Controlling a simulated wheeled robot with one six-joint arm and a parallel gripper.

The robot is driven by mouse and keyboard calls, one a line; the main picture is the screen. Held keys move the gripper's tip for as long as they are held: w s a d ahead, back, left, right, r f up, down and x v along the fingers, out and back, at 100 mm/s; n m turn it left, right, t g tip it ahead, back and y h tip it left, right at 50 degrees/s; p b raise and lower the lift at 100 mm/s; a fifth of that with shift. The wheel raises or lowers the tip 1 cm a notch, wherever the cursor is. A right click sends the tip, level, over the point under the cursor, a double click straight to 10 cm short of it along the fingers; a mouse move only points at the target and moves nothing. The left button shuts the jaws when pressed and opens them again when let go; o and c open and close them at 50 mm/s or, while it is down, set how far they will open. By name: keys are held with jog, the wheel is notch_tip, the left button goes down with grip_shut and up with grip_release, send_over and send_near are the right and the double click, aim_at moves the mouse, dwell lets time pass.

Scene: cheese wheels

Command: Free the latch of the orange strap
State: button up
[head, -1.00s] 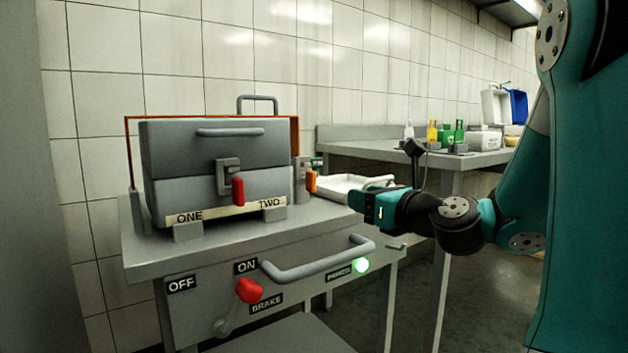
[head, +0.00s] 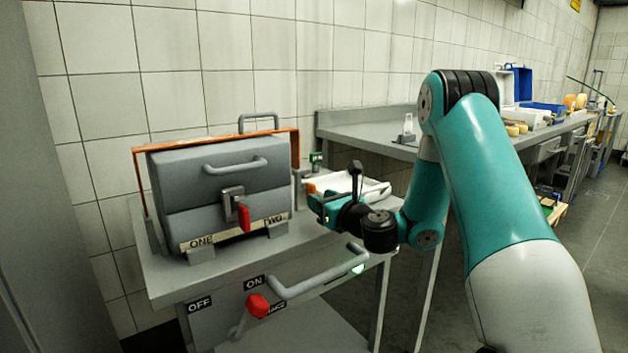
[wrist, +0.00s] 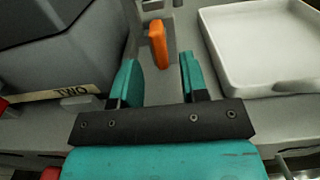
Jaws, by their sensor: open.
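The orange strap (head: 215,141) runs over the top of a grey lidded box (head: 222,168) on the cart. Its orange latch lever (wrist: 158,43) stands upright at the box's right side in the wrist view. In the head view the lever (head: 310,188) shows as a small orange piece just behind my gripper (head: 316,207). In the wrist view my gripper (wrist: 159,76) is open, with one teal finger on each side of the lever's line. The lever is just beyond the fingertips, and nothing is between the jaws.
A white tray (wrist: 262,45) lies right of the lever, close to the right finger. A red-handled latch (head: 244,218) is on the box front. The cart has a grey handle (head: 318,275) and a red brake knob (head: 258,305). A grey bench (head: 375,140) stands behind.

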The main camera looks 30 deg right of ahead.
aim_at(306, 187)
jog(key=shift+w+a+p, duration=0.1)
jog(key=shift+w+p, duration=0.35)
jog(key=shift+w, duration=1.4)
grip_shut()
